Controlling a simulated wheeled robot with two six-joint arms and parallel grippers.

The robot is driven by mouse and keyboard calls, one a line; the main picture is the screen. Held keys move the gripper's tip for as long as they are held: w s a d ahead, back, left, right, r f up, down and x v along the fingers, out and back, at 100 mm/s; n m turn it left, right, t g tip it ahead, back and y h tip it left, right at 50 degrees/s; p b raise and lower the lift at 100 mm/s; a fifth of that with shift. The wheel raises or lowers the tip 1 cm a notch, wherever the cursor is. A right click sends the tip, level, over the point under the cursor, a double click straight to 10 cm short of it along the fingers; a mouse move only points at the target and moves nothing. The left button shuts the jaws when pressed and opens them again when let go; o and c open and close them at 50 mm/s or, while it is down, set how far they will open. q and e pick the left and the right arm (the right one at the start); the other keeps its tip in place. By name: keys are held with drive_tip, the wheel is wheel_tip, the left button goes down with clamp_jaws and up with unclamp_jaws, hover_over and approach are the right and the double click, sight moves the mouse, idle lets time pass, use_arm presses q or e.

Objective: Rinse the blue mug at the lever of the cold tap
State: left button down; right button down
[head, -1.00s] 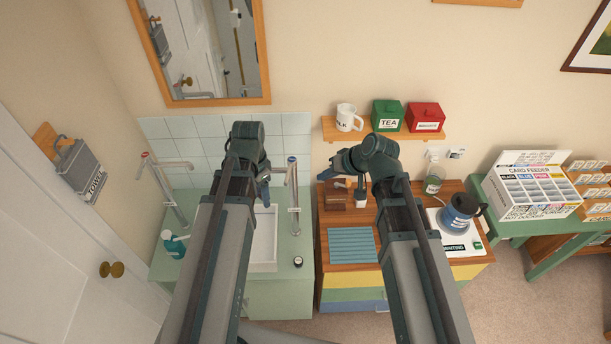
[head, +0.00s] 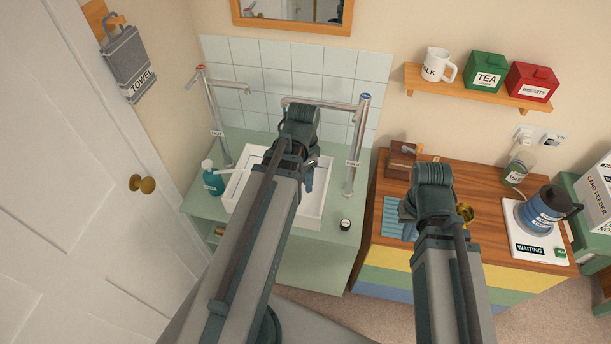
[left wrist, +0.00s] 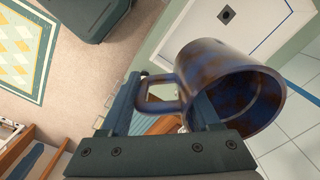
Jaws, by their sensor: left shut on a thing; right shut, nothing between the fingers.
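The blue mug (left wrist: 225,85) has brown stains, and its open mouth faces right in the left wrist view. My left gripper (left wrist: 165,105) is shut on its handle. In the head view, my left gripper (head: 306,178) is over the white sink (head: 235,190), near the spout of the cold tap (head: 356,150). Only a sliver of blue shows beside it; my arm hides the rest. The cold tap has a blue cap, and its lever is not clear. No water is visible. My right gripper (head: 408,212) is shut and empty over the wooden counter, its tips partly hidden.
The hot tap (head: 212,115) with a red cap and a teal soap bottle (head: 213,180) stand left of the sink. A blue kettle (head: 543,212), glass jar (head: 517,170) and brass object (head: 465,213) are to the right.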

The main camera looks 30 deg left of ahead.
use_arm(q)
drive_tip(key=shift+s+a+f, duration=0.1)
drive_tip(key=shift+f, duration=0.4)
use_arm(e)
drive_tip(key=shift+s+d+f+h, duration=0.3)
drive_tip(key=shift+f, duration=0.15)
use_arm(q)
drive_tip(key=shift+a, duration=0.1)
